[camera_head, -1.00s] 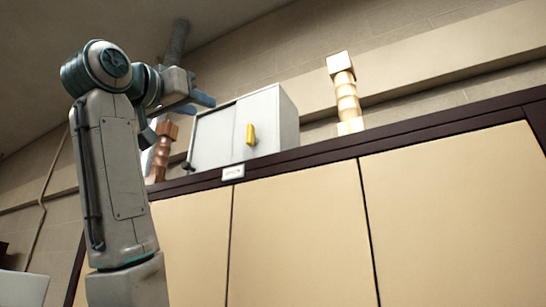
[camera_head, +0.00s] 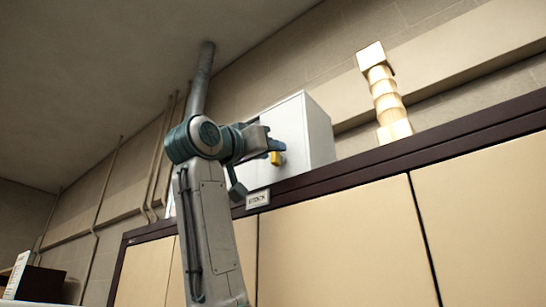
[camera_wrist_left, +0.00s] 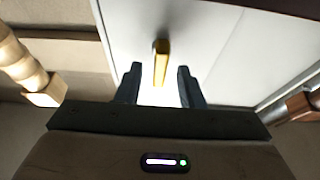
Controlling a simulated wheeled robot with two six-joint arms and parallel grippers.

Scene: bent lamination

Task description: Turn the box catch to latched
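The box is a white cabinet (camera_head: 318,136) on the dark top of a cupboard; its front is partly hidden by my left arm. Its catch is a yellow handle (camera_head: 278,158), mostly covered by my gripper in the head view. The left wrist view shows the catch (camera_wrist_left: 161,62) as a short yellow bar on the white front (camera_wrist_left: 205,40), lengthwise between my fingers. My left gripper (camera_head: 276,147) is at the box front; the left wrist view shows the gripper (camera_wrist_left: 159,82) open, a finger on each side of the catch with gaps. My right gripper is out of view.
A stacked pale wooden column (camera_head: 386,95) stands right of the box. A small label plate (camera_head: 258,198) is on the cupboard's edge. In the left wrist view, a reddish-brown object (camera_wrist_left: 300,106) is at the right edge. Pipes run up the wall at left.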

